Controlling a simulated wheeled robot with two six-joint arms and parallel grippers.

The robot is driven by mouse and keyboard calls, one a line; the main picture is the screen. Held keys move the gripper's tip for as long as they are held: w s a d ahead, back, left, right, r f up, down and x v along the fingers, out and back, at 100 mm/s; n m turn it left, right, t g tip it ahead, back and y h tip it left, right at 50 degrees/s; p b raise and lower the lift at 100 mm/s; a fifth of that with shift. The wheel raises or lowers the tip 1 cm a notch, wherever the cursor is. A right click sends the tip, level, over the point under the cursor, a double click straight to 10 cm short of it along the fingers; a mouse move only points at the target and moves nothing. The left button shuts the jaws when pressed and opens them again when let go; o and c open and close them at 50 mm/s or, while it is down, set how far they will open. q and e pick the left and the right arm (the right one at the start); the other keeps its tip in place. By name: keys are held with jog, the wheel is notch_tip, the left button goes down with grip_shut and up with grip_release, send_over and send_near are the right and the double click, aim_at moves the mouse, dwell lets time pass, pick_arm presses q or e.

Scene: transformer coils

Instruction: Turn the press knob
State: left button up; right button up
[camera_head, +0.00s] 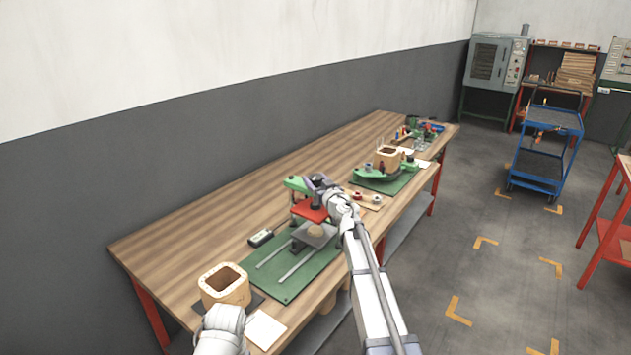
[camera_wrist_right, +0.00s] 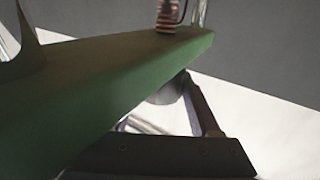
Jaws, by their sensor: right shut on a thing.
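The press stands on the wooden table with a green top beam (camera_head: 296,184), a red plate (camera_head: 308,211) below it and a grey plate (camera_head: 311,236) under that. My right gripper (camera_head: 317,182) is at the top of the press and is shut on the knob, which is mostly hidden by the gripper in the head view. In the right wrist view the green beam (camera_wrist_right: 90,95) crosses close in front, and a grey round part, the knob (camera_wrist_right: 168,93), shows partly beside a dark finger. Of my left arm only a link shows, at the bottom; its gripper is out of sight.
A wooden coil former (camera_head: 225,287) stands at the table's (camera_head: 180,245) near left, by a white sheet (camera_head: 265,330). A small dark device (camera_head: 261,237) lies left of the press. Another green fixture (camera_head: 380,182) with a wooden block stands farther back. A blue trolley (camera_head: 545,150) is on the floor.

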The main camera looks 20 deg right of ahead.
aim_at(319, 183)
jog(key=shift+y, duration=0.3)
jog(key=o, duration=1.4)
jog(key=shift+s+d, duration=0.25)
jog(key=shift+s, duration=1)
jog(key=shift+s+d, duration=0.2)
jog(key=shift+s, duration=1.1)
jog(key=shift+s+d, duration=0.25)
jog(key=shift+s, duration=1)
